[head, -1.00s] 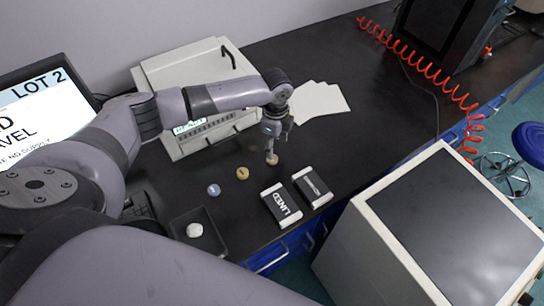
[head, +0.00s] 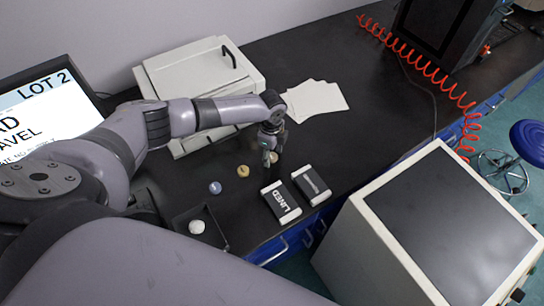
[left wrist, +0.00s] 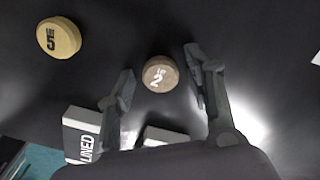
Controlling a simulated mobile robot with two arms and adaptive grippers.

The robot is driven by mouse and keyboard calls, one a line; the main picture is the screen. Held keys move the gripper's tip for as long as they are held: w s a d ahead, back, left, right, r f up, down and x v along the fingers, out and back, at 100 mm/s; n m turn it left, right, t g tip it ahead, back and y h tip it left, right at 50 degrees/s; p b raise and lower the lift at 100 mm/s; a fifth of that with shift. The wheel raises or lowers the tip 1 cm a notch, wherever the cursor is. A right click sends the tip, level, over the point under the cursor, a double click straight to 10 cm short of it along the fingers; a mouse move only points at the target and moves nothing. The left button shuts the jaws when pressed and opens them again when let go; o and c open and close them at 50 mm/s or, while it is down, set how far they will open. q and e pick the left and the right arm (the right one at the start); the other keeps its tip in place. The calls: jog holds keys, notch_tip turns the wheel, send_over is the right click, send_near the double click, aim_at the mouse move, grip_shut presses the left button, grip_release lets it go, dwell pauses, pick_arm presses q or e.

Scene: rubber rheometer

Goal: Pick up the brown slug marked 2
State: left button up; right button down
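The brown slug marked 2 (left wrist: 160,77) lies flat on the black bench, its white 2 facing up. In the head view the slug (head: 273,158) is partly hidden by my left gripper (head: 272,151). My left gripper is open and points down, with one finger on each side of the slug in the left wrist view (left wrist: 159,68). Gaps show between the slug and both fingers. I cannot tell whether the fingertips are level with it or just above. My right gripper is not in view.
A tan slug marked 5 (head: 243,171) and a bluish slug (head: 215,188) lie to the left. A black tray (head: 216,240) holds a white piece (head: 196,227). Two boxes, one labelled LINED (head: 282,202), the other unread (head: 312,186), lie in front. White sheets (head: 325,99) lie behind.

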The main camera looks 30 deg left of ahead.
pick_arm(q)
jog(key=c, duration=0.7)
jog(key=shift+r, duration=0.1)
